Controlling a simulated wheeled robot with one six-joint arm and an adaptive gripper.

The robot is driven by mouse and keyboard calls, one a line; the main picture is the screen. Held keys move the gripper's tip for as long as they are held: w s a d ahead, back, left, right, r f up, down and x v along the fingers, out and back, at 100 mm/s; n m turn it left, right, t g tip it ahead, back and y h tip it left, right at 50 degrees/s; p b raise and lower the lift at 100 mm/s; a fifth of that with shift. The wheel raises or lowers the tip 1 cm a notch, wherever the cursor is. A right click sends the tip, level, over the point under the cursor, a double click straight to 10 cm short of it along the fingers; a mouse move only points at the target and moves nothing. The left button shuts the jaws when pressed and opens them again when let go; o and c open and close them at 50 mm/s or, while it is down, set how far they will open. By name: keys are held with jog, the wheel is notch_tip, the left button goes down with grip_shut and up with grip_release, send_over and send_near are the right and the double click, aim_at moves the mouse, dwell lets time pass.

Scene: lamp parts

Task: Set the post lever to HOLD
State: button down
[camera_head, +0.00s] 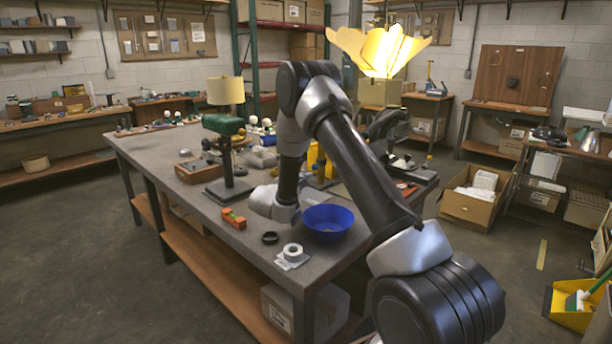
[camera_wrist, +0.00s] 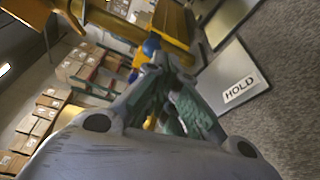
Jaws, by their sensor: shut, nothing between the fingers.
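My gripper (camera_wrist: 165,72) is shut and empty in the wrist view. Its fingertips are close to a small blue knob (camera_wrist: 151,47) beside a yellow post (camera_wrist: 176,22); I cannot tell whether they touch it. A grey plate (camera_wrist: 268,78) with a white HOLD label (camera_wrist: 240,84) lies to the right of the fingers. In the head view a yellow part (camera_head: 313,157), probably the same post, shows behind my arm on the workbench. My gripper is hidden there behind my own arm. The lever's exact setting cannot be read.
The workbench (camera_head: 140,153) carries a blue bowl (camera_head: 328,222), an orange level (camera_head: 233,218), a white tape roll (camera_head: 292,251) and a green-topped stand (camera_head: 224,150). The bench's front left part is mostly clear.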

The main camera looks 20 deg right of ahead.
jog(key=s+a, duration=0.1)
jog(key=s, duration=0.5)
jog(key=shift+s+r, duration=0.15)
jog(key=shift+s, duration=0.05)
